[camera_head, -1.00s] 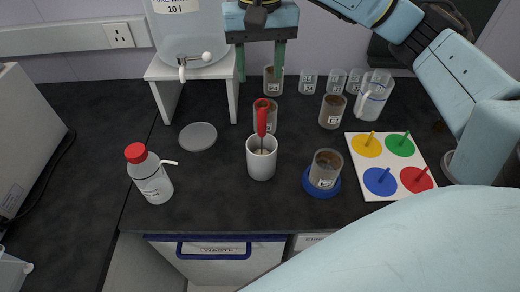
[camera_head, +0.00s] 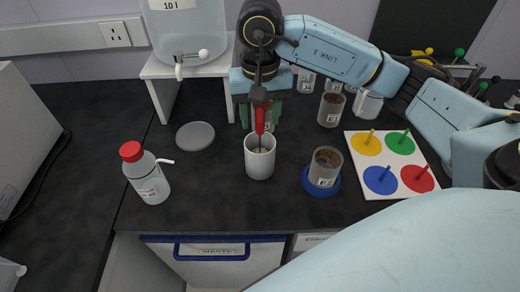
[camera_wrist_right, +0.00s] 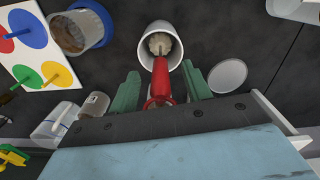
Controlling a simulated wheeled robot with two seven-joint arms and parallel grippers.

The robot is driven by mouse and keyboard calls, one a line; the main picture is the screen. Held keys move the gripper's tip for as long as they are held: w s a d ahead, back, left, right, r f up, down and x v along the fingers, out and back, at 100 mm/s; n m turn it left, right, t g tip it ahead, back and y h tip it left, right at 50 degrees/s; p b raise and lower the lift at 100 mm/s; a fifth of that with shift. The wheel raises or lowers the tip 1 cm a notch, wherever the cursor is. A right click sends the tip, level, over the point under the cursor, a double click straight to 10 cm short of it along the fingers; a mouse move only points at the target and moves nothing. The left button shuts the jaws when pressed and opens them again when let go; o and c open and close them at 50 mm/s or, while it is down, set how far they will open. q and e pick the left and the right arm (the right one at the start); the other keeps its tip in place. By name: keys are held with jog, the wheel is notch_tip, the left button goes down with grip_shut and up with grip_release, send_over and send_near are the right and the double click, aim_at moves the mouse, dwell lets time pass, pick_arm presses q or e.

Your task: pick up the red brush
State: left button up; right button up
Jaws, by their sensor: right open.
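The red brush (camera_head: 260,120) stands in a white cup (camera_head: 260,163), handle up and bristle end down inside the cup. In the right wrist view the red brush (camera_wrist_right: 160,82) lies between the two green fingers, with its pale bristles (camera_wrist_right: 158,43) inside the white cup (camera_wrist_right: 150,30). My right gripper (camera_head: 259,112) is above and behind the cup, pointing down. In the right wrist view my right gripper (camera_wrist_right: 162,90) is open, with a gap between each finger and the handle. My left gripper is not in view.
A beaker on a blue base (camera_head: 322,171) stands right of the cup, near a board with coloured discs (camera_head: 364,160). A red-capped bottle (camera_head: 146,174) and a grey disc (camera_head: 195,136) are left. A dispenser on a white stand (camera_head: 187,68) is behind. The counter's front is clear.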

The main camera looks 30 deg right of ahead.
jog(key=c, duration=1.1)
jog(key=shift+o, duration=0.2)
